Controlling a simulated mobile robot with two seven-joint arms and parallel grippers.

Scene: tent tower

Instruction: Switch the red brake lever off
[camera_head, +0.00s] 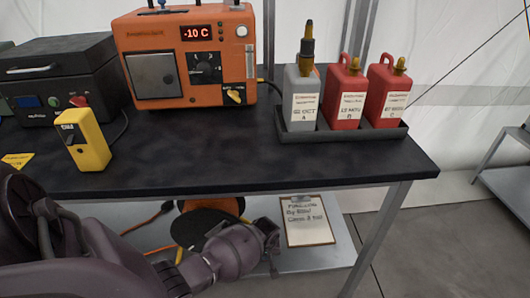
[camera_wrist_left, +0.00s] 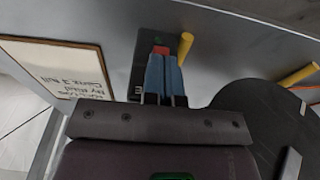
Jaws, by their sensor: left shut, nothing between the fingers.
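A red piece, which looks like the red brake lever (camera_wrist_left: 161,50), shows in the left wrist view on a small dark housing (camera_wrist_left: 142,58), just beyond my fingertips. My left gripper (camera_wrist_left: 163,62) has its blue fingers closed together and empty. Its tips overlap the lever's lower edge in the picture; I cannot tell whether they touch. In the head view my left gripper (camera_head: 271,240) is low beside the cable reel (camera_head: 207,220) under the table, and hides the lever. My right gripper is not in view.
A yellow bar (camera_wrist_left: 186,47) stands right beside the housing. A clipboard (camera_head: 308,219) lies on the lower shelf (camera_head: 340,253). The dark tabletop (camera_head: 240,160) above carries an orange unit (camera_head: 187,55), a yellow device (camera_head: 82,140) and bottles in a tray (camera_head: 342,133).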

